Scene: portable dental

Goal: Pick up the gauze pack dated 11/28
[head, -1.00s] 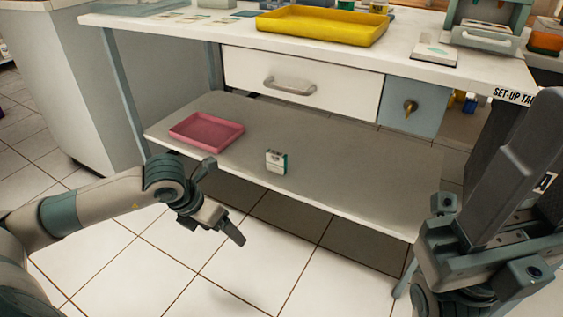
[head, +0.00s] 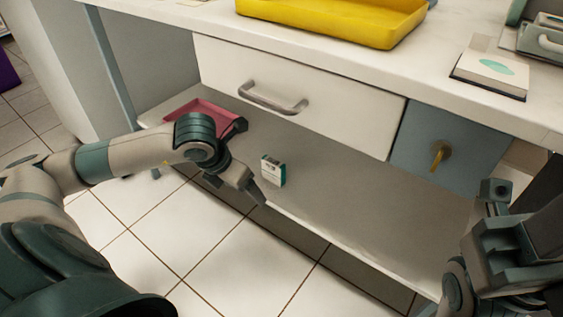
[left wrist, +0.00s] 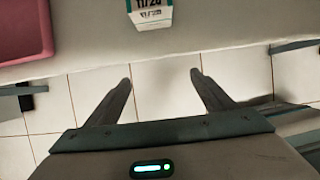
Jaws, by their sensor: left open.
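The gauze pack (head: 273,171) is a small white box with a teal side, standing on the lower shelf near its front edge in the head view. In the left wrist view its label on the pack (left wrist: 149,12) reads 11/28 as far as I can tell, cut off by the top edge. My left gripper (head: 256,190) is just left of the pack and in front of the shelf edge, apart from it. Its fingers (left wrist: 160,85) are spread and empty in the left wrist view. My right gripper (head: 502,225) is at the right edge, partly cut off; its jaws are unclear.
A pink tray (head: 191,109) lies on the lower shelf (head: 350,195), left of the pack. A white drawer with a handle (head: 272,100) and the tabletop hang above the shelf. A yellow tray (head: 330,22) is on the tabletop. The shelf right of the pack is clear.

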